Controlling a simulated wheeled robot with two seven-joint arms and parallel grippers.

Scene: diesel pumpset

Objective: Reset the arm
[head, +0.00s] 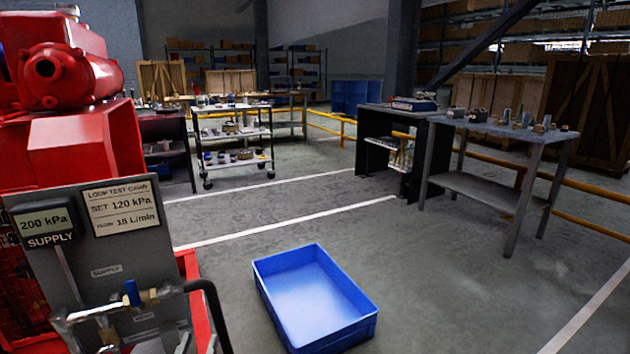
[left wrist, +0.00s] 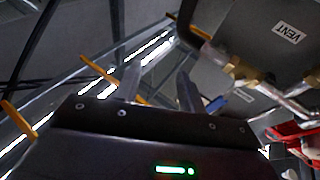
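My left gripper (left wrist: 158,88) shows in the left wrist view. Its two grey fingers stand apart with nothing visible between them, so it is open and empty. In that view a panel with a VENT label (left wrist: 287,32) and brass fittings (left wrist: 245,75) are at the upper right, beyond the fingers. A small blue handle (left wrist: 216,104) shows just right of the fingers, and I see no contact with it. In the head view I cannot clearly make out the left gripper among the fittings at the lower left. My right gripper is not in view.
A grey panel (head: 110,250) with a supply gauge (head: 45,222), a test card (head: 122,207) and a blue-handled valve (head: 132,293) stands at the left by the red machine (head: 75,155). An empty blue crate (head: 312,300) sits on the floor. A grey table (head: 500,128) stands right.

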